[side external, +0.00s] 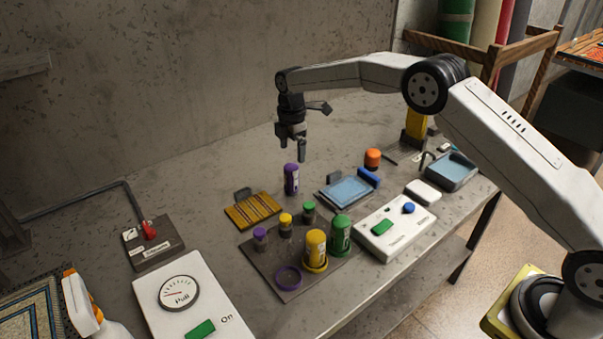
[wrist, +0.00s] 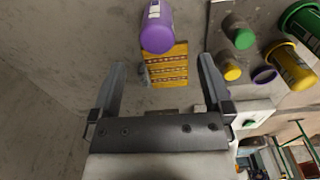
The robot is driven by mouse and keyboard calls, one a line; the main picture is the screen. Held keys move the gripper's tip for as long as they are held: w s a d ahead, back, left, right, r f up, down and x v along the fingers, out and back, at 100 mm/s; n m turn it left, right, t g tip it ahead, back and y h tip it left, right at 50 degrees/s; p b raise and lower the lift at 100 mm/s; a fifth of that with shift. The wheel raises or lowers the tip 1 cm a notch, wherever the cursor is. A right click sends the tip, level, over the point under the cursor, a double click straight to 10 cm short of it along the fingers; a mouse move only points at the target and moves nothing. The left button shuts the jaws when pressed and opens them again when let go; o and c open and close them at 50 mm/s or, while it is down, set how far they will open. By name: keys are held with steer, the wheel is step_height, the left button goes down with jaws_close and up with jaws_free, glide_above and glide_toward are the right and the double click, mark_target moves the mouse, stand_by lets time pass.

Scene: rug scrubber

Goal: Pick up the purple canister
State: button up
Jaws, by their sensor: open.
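The purple canister (side external: 291,179) stands upright on the grey table, behind the yellow patterned mat. In the side external view my gripper (side external: 291,150) hangs over the table just above the canister, with its fingers pointing down. In the wrist view the purple canister (wrist: 157,28) shows at the top, beyond the fingertips and between their lines. My gripper (wrist: 162,65) is open there, with nothing between its two fingers. The canister and the fingers look apart.
The yellow mat (side external: 253,210) lies in front of the canister. A dark tray (side external: 263,271) holds yellow and green canisters, small capped jars and an empty purple ring. A blue-topped pad (side external: 345,190) and an orange-capped jar (side external: 372,158) are to the right. The table behind is clear.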

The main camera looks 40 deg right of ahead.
mark_target(291, 166)
steer(key=shift+w+f, duration=0.15)
steer(key=shift+f, duration=0.1)
steer(key=shift+f, duration=1.2)
steer(key=shift+f, duration=0.1)
steer(key=shift+a+f, duration=0.1)
steer(key=shift+f, duration=2.4)
jaws_close()
